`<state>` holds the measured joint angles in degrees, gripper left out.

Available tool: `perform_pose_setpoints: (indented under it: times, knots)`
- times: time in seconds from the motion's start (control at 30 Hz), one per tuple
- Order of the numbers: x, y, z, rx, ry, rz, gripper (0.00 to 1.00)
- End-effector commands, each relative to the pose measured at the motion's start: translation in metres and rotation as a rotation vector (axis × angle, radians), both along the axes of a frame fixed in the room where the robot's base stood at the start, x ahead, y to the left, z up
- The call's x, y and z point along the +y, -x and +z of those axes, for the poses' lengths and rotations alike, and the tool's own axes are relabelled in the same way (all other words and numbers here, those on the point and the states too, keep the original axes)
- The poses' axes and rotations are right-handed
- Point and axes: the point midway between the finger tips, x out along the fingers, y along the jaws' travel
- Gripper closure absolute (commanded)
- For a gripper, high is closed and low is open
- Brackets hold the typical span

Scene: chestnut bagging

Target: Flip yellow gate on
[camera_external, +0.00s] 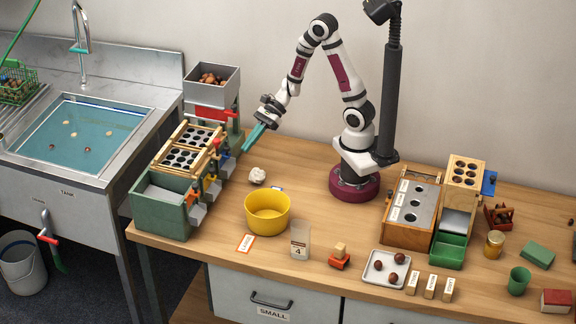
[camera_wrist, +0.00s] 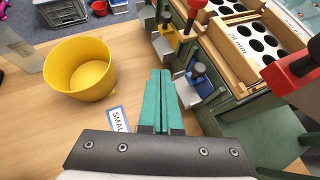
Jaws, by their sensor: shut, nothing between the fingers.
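The yellow gate (camera_wrist: 165,45) is on the side of the sorter, with a dark lever standing up from it, in the wrist view. In the external view the yellow gate (camera_external: 209,182) is small on the sorter's right side, and its lever's setting is unclear. A blue gate (camera_wrist: 196,88) with a grey lever is nearer to me. My gripper (camera_wrist: 160,73) has its teal fingers shut together and empty. In the external view my gripper (camera_external: 246,149) hangs in the air right of the sorter, fingers pointing down-left, apart from the gates.
A yellow bowl (camera_external: 267,214) stands right of the sorter; it also shows in the wrist view (camera_wrist: 80,68). A red lever (camera_wrist: 292,70) juts out at right. A hopper of chestnuts (camera_external: 211,83) stands behind the sieve trays.

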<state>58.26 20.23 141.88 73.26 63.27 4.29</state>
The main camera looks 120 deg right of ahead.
Motion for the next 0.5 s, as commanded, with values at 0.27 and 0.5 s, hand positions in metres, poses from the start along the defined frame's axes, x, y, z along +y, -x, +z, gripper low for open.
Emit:
perform_pose_setpoints:
  times: [0.27, 0.5]
  knots:
    - [-0.004, 0.0, -0.001, 0.001, -0.006, -0.02, 1.0]
    - [0.003, -0.016, -0.013, 0.002, -0.009, -0.013, 1.0]
